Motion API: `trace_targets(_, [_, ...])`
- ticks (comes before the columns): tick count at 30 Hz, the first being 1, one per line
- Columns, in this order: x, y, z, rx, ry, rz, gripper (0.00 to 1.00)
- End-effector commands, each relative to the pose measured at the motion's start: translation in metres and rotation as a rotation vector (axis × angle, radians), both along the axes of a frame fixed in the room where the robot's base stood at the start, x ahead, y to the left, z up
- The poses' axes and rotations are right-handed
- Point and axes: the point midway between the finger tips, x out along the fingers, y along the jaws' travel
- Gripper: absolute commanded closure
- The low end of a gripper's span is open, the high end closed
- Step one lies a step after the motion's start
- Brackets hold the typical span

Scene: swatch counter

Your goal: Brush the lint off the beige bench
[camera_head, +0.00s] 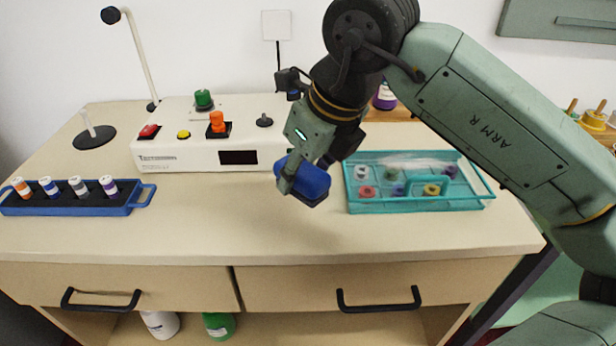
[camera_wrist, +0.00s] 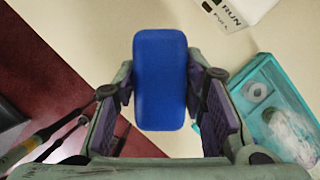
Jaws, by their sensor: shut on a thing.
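My gripper (camera_head: 304,168) is shut on a blue brush (camera_head: 306,182) and holds it above the beige bench (camera_head: 190,225), left of the teal tray. In the wrist view the brush (camera_wrist: 160,80) shows as a blue rounded block between the two fingers of my gripper (camera_wrist: 165,100). Its dark underside shows a little in the head view. I cannot make out any lint on the visible bench top. The bench part behind the brush and my arm is hidden.
A teal tray (camera_head: 420,208) with several small jars stands on the right. A blue rack (camera_head: 70,210) with vials is at the left. A white device (camera_head: 200,155) with coloured knobs and a lamp stand (camera_head: 95,137) are at the back. The front of the bench top is clear.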

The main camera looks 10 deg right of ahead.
Motion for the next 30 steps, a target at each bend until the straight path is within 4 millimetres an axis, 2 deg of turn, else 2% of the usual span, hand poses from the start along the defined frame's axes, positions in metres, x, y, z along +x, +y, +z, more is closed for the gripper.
trace_targets(3, [0.002, 0.004, 0.015, 0.000, -0.001, 0.005, 0.93])
trace_targets(11, [0.005, 0.011, 0.034, 0.000, -0.001, 0.012, 0.93])
trace_targets(30, [0.005, 0.011, 0.035, 0.001, -0.001, 0.013, 0.93])
